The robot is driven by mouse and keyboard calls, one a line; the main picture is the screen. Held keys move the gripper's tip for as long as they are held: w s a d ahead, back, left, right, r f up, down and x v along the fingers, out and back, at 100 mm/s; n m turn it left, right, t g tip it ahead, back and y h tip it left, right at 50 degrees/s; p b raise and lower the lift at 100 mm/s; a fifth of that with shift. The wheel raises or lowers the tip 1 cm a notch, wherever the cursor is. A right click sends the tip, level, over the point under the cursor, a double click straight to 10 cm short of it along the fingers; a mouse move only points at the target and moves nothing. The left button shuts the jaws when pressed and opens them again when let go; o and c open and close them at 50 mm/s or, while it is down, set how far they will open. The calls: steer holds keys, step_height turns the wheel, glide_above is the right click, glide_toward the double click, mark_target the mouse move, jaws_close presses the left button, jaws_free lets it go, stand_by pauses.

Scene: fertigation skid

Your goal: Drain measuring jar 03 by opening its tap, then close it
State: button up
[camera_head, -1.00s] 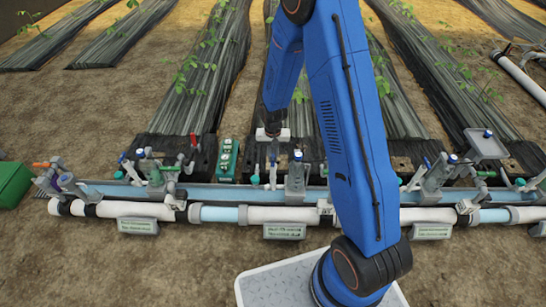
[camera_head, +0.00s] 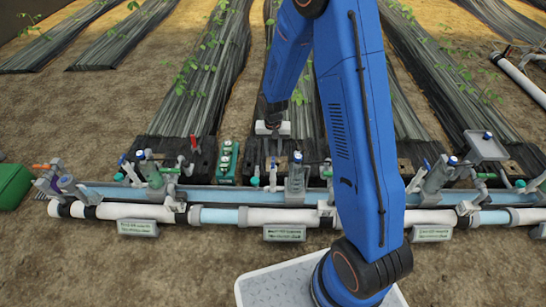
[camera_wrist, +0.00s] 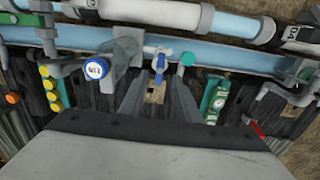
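A grey measuring jar stands on the blue rail in the head view (camera_head: 296,178), and its blue-rimmed cap shows in the wrist view (camera_wrist: 96,68). The cap's mark is too small to read surely as 03. Beside the jar, a small tap with a blue handle (camera_wrist: 160,62) sits on the rail. My gripper (camera_wrist: 161,80) is open, its two grey fingers apart with nothing held between them. The fingertips point toward the blue handle; I cannot tell whether they touch it. In the head view my gripper (camera_head: 272,130) hangs just behind the rail.
A teal-green knob (camera_wrist: 189,59) is close beside the tap. A green block with several round caps (camera_head: 228,160) stands to the left, with a red-handled valve (camera_head: 194,143) beyond it. White pipes (camera_head: 170,211) and label plates (camera_head: 284,233) run along the front.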

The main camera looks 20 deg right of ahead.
step_height(320, 180, up, 12)
steer(key=shift+r, duration=0.25)
stand_by(0.6)
